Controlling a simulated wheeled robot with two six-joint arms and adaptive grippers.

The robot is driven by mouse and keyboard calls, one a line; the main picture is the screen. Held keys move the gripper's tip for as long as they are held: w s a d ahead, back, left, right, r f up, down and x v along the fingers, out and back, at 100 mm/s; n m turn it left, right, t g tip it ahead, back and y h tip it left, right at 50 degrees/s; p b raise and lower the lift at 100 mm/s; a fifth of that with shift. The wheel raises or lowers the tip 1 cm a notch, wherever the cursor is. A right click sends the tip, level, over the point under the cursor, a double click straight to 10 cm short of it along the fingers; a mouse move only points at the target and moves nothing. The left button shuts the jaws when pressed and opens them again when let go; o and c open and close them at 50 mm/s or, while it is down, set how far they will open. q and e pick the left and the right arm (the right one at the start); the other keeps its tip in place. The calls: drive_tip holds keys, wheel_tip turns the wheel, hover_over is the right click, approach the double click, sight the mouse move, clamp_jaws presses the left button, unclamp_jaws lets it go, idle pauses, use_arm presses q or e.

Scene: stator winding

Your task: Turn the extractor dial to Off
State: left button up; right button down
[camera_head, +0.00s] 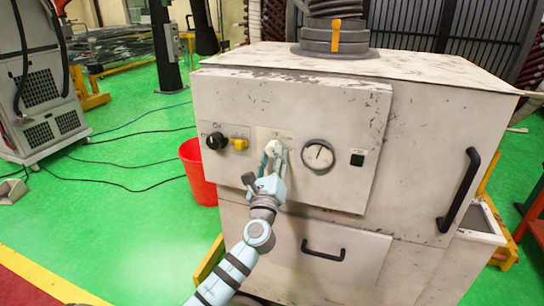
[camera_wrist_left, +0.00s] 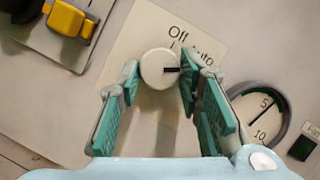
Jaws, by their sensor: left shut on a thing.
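The extractor (camera_head: 410,130) is a worn white cabinet with a control panel on its front. Its dial is a round white knob (camera_wrist_left: 159,69) with a black pointer line, on a cream label plate (camera_wrist_left: 150,22) reading "Off", "Auto" and partly hidden text. In the wrist view the pointer line points to the right, below "Auto". My left gripper (camera_wrist_left: 158,84) is shut on the dial, with a green-padded finger on each side. In the head view my left gripper (camera_head: 273,152) covers most of the dial. My right gripper is in neither view.
Left of the dial are a black knob (camera_head: 216,141) and a yellow switch (camera_head: 239,144). Right of it are a round gauge (camera_head: 318,156) and a small dark green indicator (camera_head: 357,159). A red bin (camera_head: 198,172) stands left of the cabinet. Drawer and door handles stick out below and right.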

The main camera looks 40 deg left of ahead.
use_arm(q)
drive_tip(key=shift+d+r+n+g+y+p, duration=0.15)
drive_tip(key=shift+n+g+p, duration=0.85)
drive_tip(key=shift+n, duration=1.35)
drive_tip(key=shift+d+r+n+g+y+p, duration=0.15)
drive_tip(key=shift+n+g+p, duration=0.8)
drive_tip(key=shift+n, duration=1.35)
drive_tip(key=shift+r+n+g+y+p, duration=0.2)
drive_tip(key=shift+n+g+p, duration=0.75)
drive_tip(key=shift+n, duration=1.4)
drive_tip(key=shift+w+f, duration=0.1)
drive_tip(key=o, duration=1.1)
drive_tip(key=shift+o, duration=0.2)
